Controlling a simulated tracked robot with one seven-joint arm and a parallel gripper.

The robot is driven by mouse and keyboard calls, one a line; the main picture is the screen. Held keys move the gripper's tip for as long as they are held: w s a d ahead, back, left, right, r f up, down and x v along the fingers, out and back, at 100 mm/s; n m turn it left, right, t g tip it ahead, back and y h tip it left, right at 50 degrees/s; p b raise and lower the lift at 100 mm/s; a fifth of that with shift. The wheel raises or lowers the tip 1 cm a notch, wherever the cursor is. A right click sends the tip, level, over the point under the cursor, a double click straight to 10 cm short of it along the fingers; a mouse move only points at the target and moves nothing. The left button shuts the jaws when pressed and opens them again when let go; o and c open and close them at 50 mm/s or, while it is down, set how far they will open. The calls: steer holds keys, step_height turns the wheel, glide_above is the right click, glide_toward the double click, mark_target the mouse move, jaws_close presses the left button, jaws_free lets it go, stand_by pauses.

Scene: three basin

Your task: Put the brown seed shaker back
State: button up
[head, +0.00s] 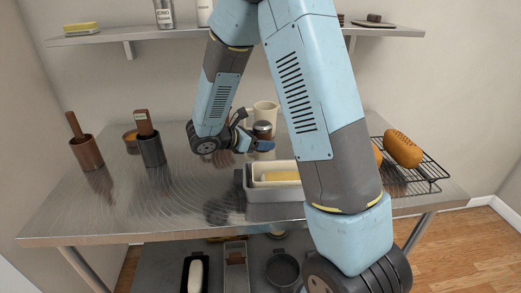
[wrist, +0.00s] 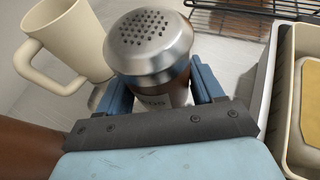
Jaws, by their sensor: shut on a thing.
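The brown seed shaker (wrist: 150,48) has a domed silver lid with holes and a pale label low on its body. My gripper (wrist: 162,88) is shut on it, with one blue finger on each side of its body. In the head view the shaker (head: 263,128) is upright above the steel table, in front of a cream mug (head: 267,110). My gripper (head: 258,144) there reaches in from the left, partly hidden by my wrist. I cannot tell whether the shaker's base touches the table.
The mug (wrist: 70,45) stands close left of the shaker; a grey tray holding a cream pan (wrist: 292,100) is right. A wire rack with loaves (head: 403,150) is at the table's right. Two cups with handled tools (head: 87,152) (head: 151,150) stand left. A wall shelf (head: 180,34) runs above.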

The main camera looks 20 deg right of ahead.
steer(key=shift+w+f, duration=0.35)
steer(key=shift+f, duration=1.65)
steer(key=o, duration=1.1)
steer(key=shift+f, duration=0.1)
